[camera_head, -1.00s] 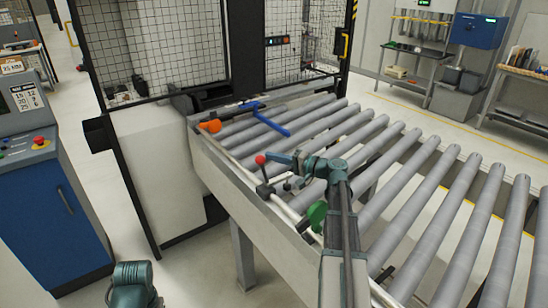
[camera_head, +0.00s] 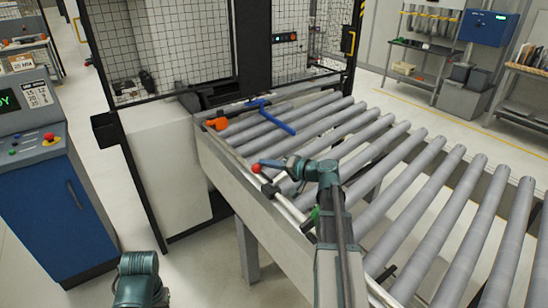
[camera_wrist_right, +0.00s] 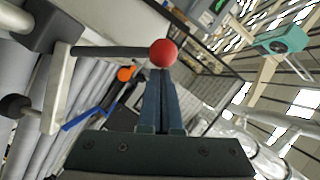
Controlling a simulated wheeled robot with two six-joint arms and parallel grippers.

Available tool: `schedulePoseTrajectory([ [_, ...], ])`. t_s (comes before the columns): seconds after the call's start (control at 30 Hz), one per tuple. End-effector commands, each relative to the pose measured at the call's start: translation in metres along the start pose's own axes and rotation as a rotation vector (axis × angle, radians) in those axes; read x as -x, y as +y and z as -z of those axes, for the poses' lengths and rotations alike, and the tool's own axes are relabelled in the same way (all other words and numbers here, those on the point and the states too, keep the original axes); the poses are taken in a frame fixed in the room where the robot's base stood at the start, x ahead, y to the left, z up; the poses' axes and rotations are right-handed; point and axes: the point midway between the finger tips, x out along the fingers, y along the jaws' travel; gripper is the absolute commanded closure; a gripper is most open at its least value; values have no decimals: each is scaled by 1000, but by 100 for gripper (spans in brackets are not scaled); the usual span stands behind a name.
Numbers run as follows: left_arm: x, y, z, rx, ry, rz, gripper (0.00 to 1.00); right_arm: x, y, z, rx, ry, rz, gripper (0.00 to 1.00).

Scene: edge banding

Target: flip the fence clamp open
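The fence clamp is a small dark block (camera_head: 270,190) on the pale rail at the near edge of the roller table, with a lever ending in a red ball knob (camera_head: 256,168). In the head view the lever leans left. In the right wrist view the red ball (camera_wrist_right: 163,53) is at the tips of my right gripper (camera_wrist_right: 161,74), and its dark lever (camera_wrist_right: 110,52) runs left to a metal bracket. My right gripper (camera_head: 266,164) has its fingers close together, with the ball just beyond them; exact contact is unclear. My left gripper is out of view.
A roller conveyor (camera_head: 395,165) fills the middle and right. A blue T-shaped bar (camera_head: 272,118) and an orange part (camera_head: 217,123) lie toward its far left end. A mesh-fenced machine stands behind, and a blue control cabinet (camera_head: 55,215) stands at left.

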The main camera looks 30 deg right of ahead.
Motion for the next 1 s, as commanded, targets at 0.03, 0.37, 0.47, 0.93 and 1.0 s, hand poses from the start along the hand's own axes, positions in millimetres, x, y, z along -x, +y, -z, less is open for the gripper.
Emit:
schedulePoseTrajectory([
  [0.03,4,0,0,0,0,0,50,-1,-6,-9,41,-5,-16,100],
  [0.37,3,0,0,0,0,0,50,-18,-5,-45,326,-4,-149,100],
  [0.47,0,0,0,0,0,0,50,-23,-2,-55,410,-3,-190,100],
  [0.93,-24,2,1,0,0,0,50,-40,15,-88,709,1,-331,100],
  [1.0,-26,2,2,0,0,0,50,-42,17,-90,705,1,-330,100],
])
